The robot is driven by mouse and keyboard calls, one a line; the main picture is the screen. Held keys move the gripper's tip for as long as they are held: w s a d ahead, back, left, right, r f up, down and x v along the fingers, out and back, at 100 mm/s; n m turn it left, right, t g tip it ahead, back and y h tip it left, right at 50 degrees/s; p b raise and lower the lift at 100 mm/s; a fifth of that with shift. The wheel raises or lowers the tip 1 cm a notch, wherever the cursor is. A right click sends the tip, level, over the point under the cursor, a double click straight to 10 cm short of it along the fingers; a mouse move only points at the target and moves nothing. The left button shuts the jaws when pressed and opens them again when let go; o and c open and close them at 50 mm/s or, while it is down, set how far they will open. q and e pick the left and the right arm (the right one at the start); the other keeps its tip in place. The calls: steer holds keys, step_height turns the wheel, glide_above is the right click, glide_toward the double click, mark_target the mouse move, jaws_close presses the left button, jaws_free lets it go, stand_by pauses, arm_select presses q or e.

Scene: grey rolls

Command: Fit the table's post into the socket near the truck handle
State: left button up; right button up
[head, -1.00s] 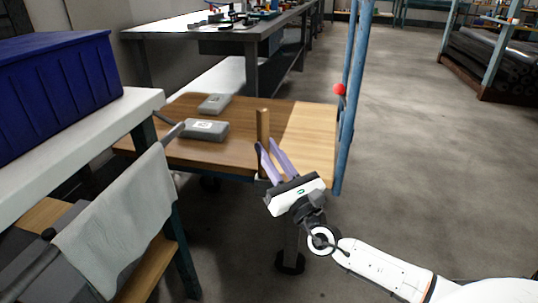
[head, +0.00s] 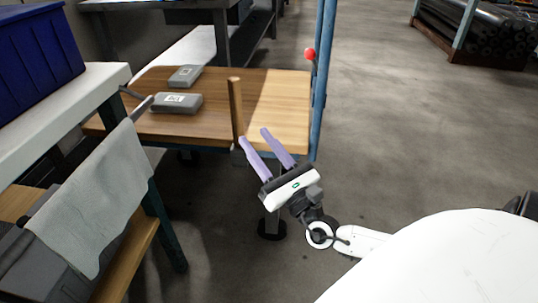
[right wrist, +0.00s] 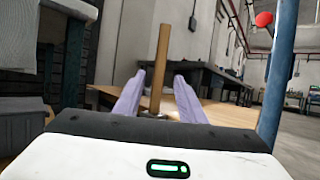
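A wooden post (head: 236,108) stands upright at the near edge of the wooden truck deck (head: 285,108). Its foot is at the deck's edge; a small dark, ring-like part shows there in the right wrist view, and I cannot tell how deep the post sits in it. My right gripper (head: 254,136), with two lilac fingers, is open and empty, just right of and below the post. In the right wrist view the post (right wrist: 160,65) rises between the spread fingers (right wrist: 156,82), apart from both. The blue truck handle (head: 320,80) stands at the deck's right end. My left gripper is not in view.
Two grey boxes (head: 177,103) lie on the deck's left part. A white-topped bench with a blue crate (head: 38,50) and a hanging grey cloth (head: 92,195) stands at the left. A red ball (head: 309,54) is by the handle.

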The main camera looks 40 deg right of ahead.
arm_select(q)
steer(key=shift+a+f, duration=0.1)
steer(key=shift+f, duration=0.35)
arm_select(e)
steer(key=v, duration=0.5)
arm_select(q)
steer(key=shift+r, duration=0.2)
